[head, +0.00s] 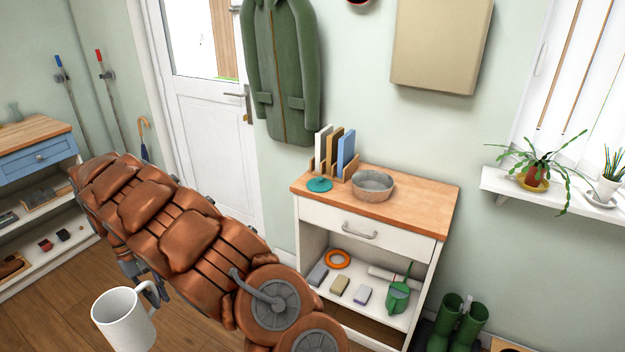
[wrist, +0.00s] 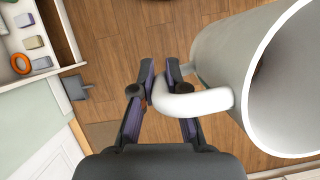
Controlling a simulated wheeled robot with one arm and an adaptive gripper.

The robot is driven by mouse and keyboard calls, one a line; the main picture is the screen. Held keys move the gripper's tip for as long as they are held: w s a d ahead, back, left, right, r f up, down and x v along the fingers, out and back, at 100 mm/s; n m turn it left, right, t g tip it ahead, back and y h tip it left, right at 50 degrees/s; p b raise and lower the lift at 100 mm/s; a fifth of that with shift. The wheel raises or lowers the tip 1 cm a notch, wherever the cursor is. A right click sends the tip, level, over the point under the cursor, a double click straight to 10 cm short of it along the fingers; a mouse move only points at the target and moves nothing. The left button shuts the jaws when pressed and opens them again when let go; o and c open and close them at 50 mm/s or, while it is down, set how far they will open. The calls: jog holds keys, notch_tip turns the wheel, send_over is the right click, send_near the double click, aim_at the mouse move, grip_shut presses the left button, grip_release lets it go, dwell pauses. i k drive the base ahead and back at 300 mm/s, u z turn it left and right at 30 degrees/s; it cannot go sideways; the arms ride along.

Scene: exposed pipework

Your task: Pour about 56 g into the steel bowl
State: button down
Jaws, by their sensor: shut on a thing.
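A white mug (head: 124,322) hangs at the lower left of the head view, roughly upright. My gripper (wrist: 160,82) is shut on its handle, and the mug (wrist: 225,60) fills the right of the wrist view. In the head view my gripper (head: 143,282) is partly hidden by my brown arm. The mug's contents cannot be made out; only a small brownish patch shows inside its rim. The steel bowl (head: 374,187) stands on the wooden top of a white cabinet (head: 420,205), well right of the mug and apart from it.
A teal disc (head: 320,184) and a rack with upright files (head: 335,152) stand left of the bowl. A beige wall box (head: 440,45) hangs above. The cabinet's open shelf holds an orange ring (head: 337,259) and a green watering can (head: 398,295). Green boots (head: 457,322) stand to the right.

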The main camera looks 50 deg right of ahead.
aim_at(368, 185)
jog(key=u, duration=0.1)
jog(key=i, duration=2.3)
jog(key=z, duration=3.15)
